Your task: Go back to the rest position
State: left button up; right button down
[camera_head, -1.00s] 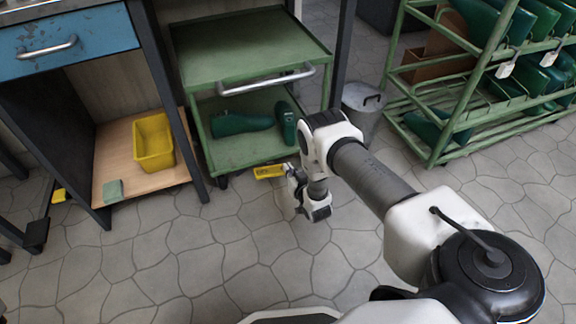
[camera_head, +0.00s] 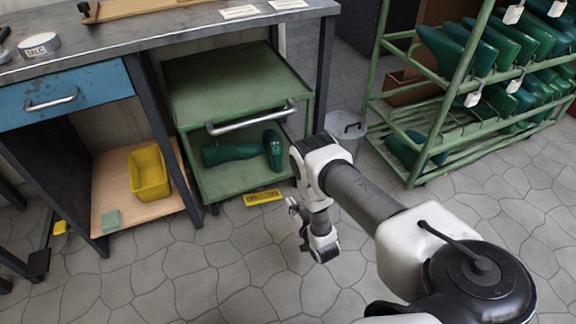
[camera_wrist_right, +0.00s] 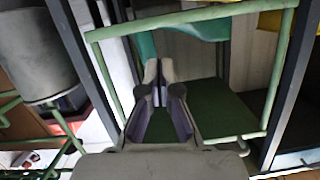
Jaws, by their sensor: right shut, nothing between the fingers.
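My right gripper (camera_head: 293,206) hangs at the end of its bent arm over the tiled floor, in front of the green cart (camera_head: 245,176) and to its right. It is shut and empty. In the right wrist view its closed fingers (camera_wrist_right: 160,68) show against the cart's green frame. My left gripper is not in the head view.
Dark green lasts (camera_head: 230,152) lie on the cart's lower shelf. A yellow bar (camera_head: 263,197) lies at its foot. A grey bin (camera_head: 345,130) and a green rack (camera_head: 420,180) stand at right. A workbench (camera_head: 180,35) with a yellow tray (camera_head: 148,173) stands left. Floor in front is open.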

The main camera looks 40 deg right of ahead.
dwell(0.4)
jog(key=w+a+r, duration=0.4)
jog(key=w+r, duration=0.2)
jog(key=r, duration=0.2)
jog(key=s+a+r+n+g+y+p, duration=0.1)
jog(key=s+a+g+y, duration=0.15)
jog(key=s+a, duration=0.3)
jog(key=s+a+f+n+g, duration=0.15)
jog(key=s+g, duration=0.45)
jog(key=s, duration=0.8)
jog(key=s+a+r+n+g, duration=0.1)
jog(key=s+a+g, duration=0.35)
jog(key=s, duration=0.95)
notch_tip(320, 180, up, 38)
jog(key=d+g+p, duration=0.1)
jog(key=g+p, duration=0.1)
jog(key=p, duration=3.7)
jog(key=shift+s+d+f, duration=0.15)
jog(key=shift+d+f, duration=0.05)
jog(key=shift+d, duration=0.15)
jog(key=shift+y, duration=0.25)
